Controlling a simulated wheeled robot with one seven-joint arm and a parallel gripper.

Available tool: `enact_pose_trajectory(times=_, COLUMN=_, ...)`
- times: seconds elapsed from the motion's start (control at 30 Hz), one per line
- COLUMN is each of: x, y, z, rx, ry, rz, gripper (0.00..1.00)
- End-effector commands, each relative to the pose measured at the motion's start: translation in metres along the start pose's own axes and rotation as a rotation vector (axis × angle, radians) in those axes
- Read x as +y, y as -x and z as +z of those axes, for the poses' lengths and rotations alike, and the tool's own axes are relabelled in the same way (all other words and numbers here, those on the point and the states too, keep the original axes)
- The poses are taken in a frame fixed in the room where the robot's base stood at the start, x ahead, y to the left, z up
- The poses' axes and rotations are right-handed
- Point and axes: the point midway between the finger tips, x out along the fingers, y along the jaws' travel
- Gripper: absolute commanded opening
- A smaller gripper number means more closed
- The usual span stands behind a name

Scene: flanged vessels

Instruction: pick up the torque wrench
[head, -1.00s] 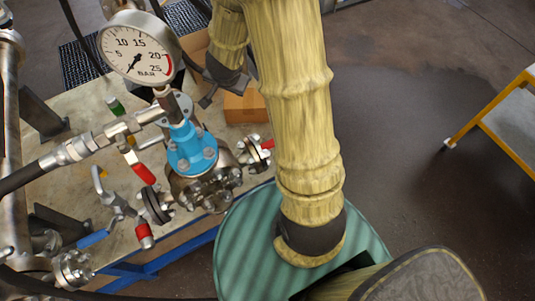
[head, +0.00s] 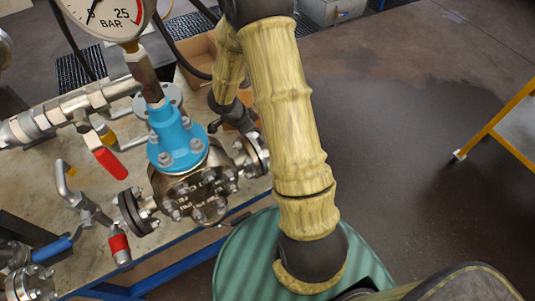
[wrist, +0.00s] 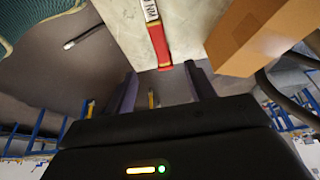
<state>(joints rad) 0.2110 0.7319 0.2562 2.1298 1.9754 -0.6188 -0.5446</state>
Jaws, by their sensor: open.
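A red handle with a yellow band and a pale lettered section, which looks like the torque wrench (wrist: 156,34), lies on the pale bench top in the wrist view. Its red end points toward my gripper (wrist: 162,72). My gripper's two dark fingers are apart, with nothing held between them. The handle's end is just beyond the fingertips, roughly in line with the gap. The far end of the wrench is out of the wrist view. In the head view my arm reaches over the bench's right side, and I cannot make out the wrench there.
A cardboard box (wrist: 262,38) stands close to the right finger. In the head view, a blue valve body with bolted flanges (head: 178,140), a pressure gauge (head: 105,14) and red-handled valves (head: 110,163) crowd the bench (head: 98,182). Open floor lies to the right.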

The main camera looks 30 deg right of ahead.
Motion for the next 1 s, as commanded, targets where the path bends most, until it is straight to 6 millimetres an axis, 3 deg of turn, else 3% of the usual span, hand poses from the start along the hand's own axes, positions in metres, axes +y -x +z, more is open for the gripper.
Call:
enact_pose_trajectory(times=0.7, x=0.000, y=-0.115, z=0.003, rx=0.000, ry=0.002, rz=0.001, gripper=0.55)
enact_pose_trajectory(times=1.0, x=0.000, y=-0.121, z=0.001, rx=0.000, ry=0.000, rz=-0.001, gripper=0.55)
